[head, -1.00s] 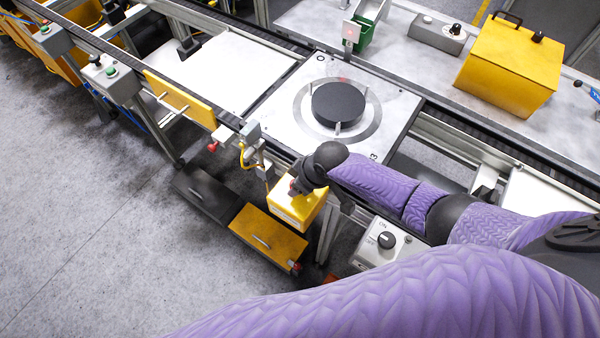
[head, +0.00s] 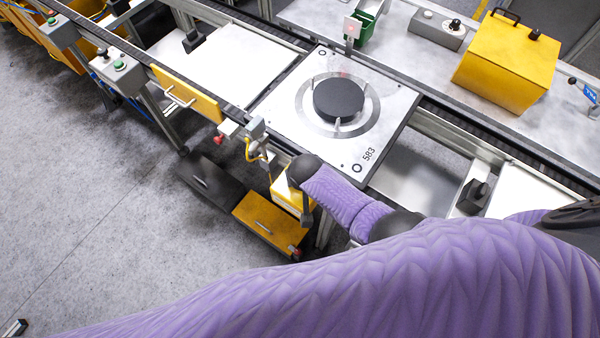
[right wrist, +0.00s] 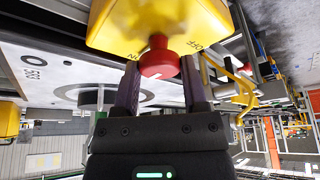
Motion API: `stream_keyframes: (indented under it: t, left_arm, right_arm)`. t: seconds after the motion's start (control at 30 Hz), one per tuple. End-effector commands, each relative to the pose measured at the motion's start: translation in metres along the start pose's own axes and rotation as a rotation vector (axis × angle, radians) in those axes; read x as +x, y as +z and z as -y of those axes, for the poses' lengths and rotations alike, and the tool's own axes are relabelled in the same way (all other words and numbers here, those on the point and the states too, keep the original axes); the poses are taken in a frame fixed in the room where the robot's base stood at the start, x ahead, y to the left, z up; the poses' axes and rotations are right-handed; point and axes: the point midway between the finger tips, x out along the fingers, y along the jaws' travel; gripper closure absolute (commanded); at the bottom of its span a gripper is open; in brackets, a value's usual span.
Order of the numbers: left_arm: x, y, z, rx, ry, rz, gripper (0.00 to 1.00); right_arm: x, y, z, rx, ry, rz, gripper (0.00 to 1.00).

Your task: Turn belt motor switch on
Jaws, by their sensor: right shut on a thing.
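A yellow box (right wrist: 160,22) with a red knob (right wrist: 158,62) fills the top of the right wrist view. My right gripper (right wrist: 159,75) is shut on the red knob, one finger on each side. In the head view the yellow box (head: 285,196) hangs at the conveyor's near side, partly behind my dark wrist. The knob and the fingers' grip are hidden there. My left gripper is not clearly in view.
A pallet (head: 285,112) with a black disc (head: 338,99) sits on the conveyor above the box. A yellow drawer (head: 268,225) is below it. A yellow handled panel (head: 185,94) and a green-button box (head: 120,68) stand left. Open floor lies at lower left.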

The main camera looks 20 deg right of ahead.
Motion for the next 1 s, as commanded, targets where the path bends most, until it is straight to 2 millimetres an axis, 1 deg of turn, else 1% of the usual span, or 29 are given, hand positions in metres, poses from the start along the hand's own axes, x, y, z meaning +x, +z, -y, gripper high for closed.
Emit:
stream_keyframes:
  t: [0.23,0.7,0.73,0.77,0.8,0.9,1.0]
  left_arm:
    - [-0.0011,0.0,0.0001,0.0,0.0,0.0,0.41]
    - [-0.0012,-0.0002,-0.0002,0.001,0.001,0.0,0.41]
    - [-0.0012,-0.0002,-0.0003,0.001,0.001,0.0,0.41]
    - [-0.0012,-0.0003,-0.0003,0.001,0.001,0.0,0.41]
    - [-0.0012,-0.0003,-0.0003,0.002,0.001,0.0,0.41]
    - [-0.0013,-0.0004,-0.0004,0.002,0.001,-0.001,0.41]
    - [-0.0012,-0.0005,-0.0005,0.002,0.001,-0.001,0.41]
  right_arm:
    - [-0.0001,-0.0003,0.0008,0.053,0.021,0.0,1.0]
    - [-0.0001,-0.0006,0.0004,0.064,0.026,-0.001,1.0]
    - [-0.0001,-0.0006,0.0004,0.064,0.026,-0.001,0.43]
    - [-0.0001,-0.0006,0.0004,0.064,0.026,-0.001,0.37]
    - [-0.0001,-0.0005,0.0004,0.064,0.026,-0.001,0.28]
    - [-0.0001,-0.0005,0.0003,0.064,0.026,-0.001,0.1]
    - [-0.0001,-0.0004,0.0003,0.063,0.026,-0.001,0.1]
